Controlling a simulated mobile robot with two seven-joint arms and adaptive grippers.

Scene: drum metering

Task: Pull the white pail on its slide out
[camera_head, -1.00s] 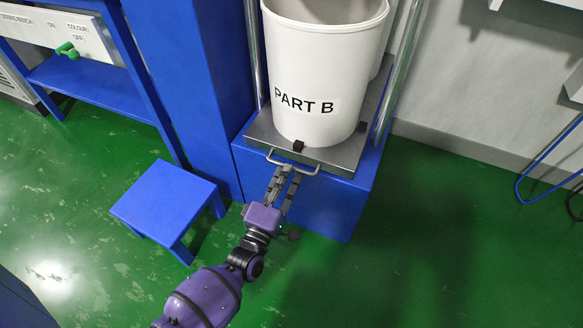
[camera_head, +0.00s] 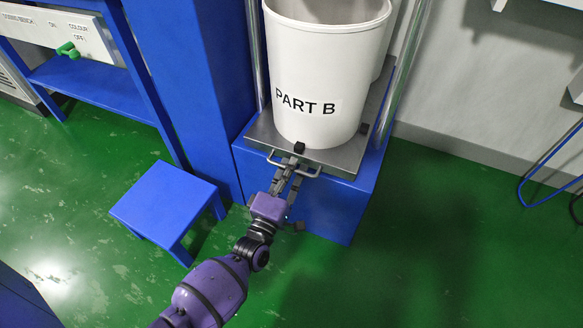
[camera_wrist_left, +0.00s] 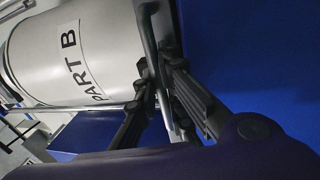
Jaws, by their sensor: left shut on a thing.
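The white pail (camera_head: 318,75), lettered PART B, stands upright on a grey slide plate (camera_head: 340,157) on top of a blue base (camera_head: 325,212). A metal bar handle (camera_head: 312,174) runs along the plate's front edge. My left gripper (camera_head: 291,168) is at this handle, below the pail's front, and is shut on it. In the left wrist view the fingers (camera_wrist_left: 160,95) lie on both sides of the bar (camera_wrist_left: 152,50), with the pail (camera_wrist_left: 70,60) beside them. My right gripper is in neither view.
A blue step stool (camera_head: 165,203) stands on the green floor left of the base. A blue post (camera_head: 205,80) rises just left of the slide. Metal uprights (camera_head: 400,70) flank the pail. The floor in front and to the right (camera_head: 450,250) is clear.

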